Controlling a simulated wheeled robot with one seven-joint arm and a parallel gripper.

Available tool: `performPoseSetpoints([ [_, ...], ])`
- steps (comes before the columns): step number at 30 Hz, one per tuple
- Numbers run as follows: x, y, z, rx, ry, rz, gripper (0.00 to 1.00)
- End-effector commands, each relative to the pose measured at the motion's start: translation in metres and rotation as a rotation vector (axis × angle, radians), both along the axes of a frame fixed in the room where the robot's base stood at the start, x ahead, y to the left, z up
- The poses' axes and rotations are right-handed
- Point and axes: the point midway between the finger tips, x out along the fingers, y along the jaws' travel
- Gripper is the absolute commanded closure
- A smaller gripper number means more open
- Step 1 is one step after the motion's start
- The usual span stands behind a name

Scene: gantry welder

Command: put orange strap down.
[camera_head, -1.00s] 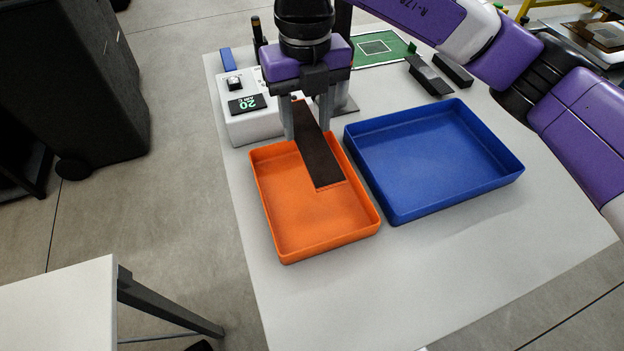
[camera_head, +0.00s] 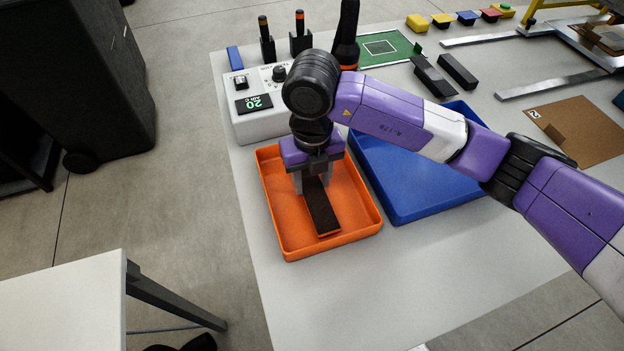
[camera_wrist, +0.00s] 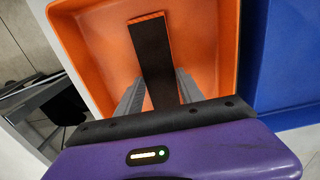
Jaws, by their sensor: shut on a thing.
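A dark strap with an orange edge (camera_head: 322,208) is in the orange tray (camera_head: 277,221), low inside it. Its near end reaches toward the tray's front wall. My gripper (camera_head: 314,190) is over the tray, pointing down, and is shut on the strap's far part. In the wrist view the strap (camera_wrist: 153,55) runs out between the two grey fingers (camera_wrist: 158,98), over the orange tray floor (camera_wrist: 100,45). The orange shows only at the strap's end and edge. I cannot tell whether the strap rests on the floor of the tray.
A blue tray (camera_head: 408,205) stands right beside the orange one, partly behind my arm. A white control box (camera_head: 256,122) with a green display is behind the orange tray. Dark blocks (camera_head: 457,72) lie at the back. The table's front area is clear.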

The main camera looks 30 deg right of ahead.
Motion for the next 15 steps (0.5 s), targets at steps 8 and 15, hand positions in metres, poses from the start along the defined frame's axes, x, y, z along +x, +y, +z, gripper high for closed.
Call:
performPoseSetpoints([
  [8, 0.0000, -0.0003, -0.0094, -0.001, -0.001, 0.000, 0.94],
  [15, 0.0000, -0.0001, -0.0117, 0.000, 0.000, 0.000, 0.44],
])
